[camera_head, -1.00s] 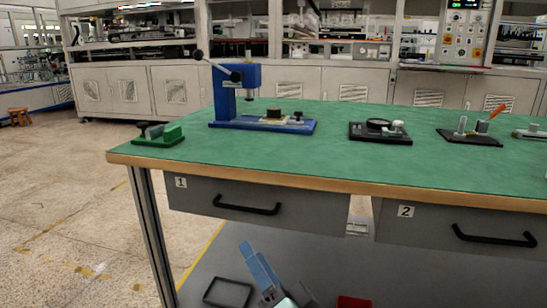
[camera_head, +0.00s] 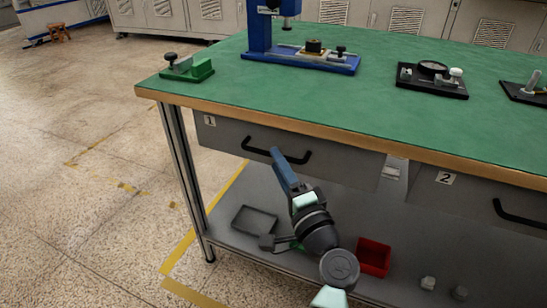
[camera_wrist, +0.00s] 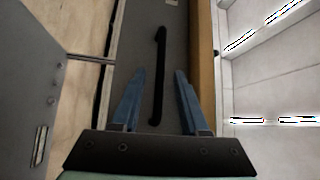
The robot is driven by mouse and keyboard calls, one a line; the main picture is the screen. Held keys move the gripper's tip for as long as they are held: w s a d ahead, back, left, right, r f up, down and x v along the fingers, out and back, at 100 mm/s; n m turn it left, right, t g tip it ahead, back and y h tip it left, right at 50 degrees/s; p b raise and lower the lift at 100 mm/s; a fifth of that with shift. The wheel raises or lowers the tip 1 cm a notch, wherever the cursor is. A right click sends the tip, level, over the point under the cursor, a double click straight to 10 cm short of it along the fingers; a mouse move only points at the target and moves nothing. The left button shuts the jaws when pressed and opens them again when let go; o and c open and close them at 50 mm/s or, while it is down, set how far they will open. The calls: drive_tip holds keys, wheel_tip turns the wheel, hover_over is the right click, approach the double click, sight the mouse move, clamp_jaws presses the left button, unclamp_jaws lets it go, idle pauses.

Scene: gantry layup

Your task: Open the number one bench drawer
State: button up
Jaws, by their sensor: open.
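The number one drawer (camera_head: 340,163) is a grey front under the left part of the green bench top, with a "1" label at its left end. It looks shut. Its black bar handle (camera_head: 300,159) runs across the front. I cannot tell how far the fingertips are from the drawer front.
The drawer labelled 2 (camera_head: 470,190) with its own handle is to the right. A lower shelf holds a dark tray (camera_head: 254,222) and a red bin (camera_head: 373,257). A green fixture (camera_head: 187,69) and a blue press (camera_head: 300,56) stand on the bench top. Open floor lies left.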

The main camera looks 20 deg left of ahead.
drive_tip(key=shift+b+x, duration=0.3)
drive_tip(key=shift+x, duration=1.5)
drive_tip(key=shift+d, duration=0.1)
clamp_jaws()
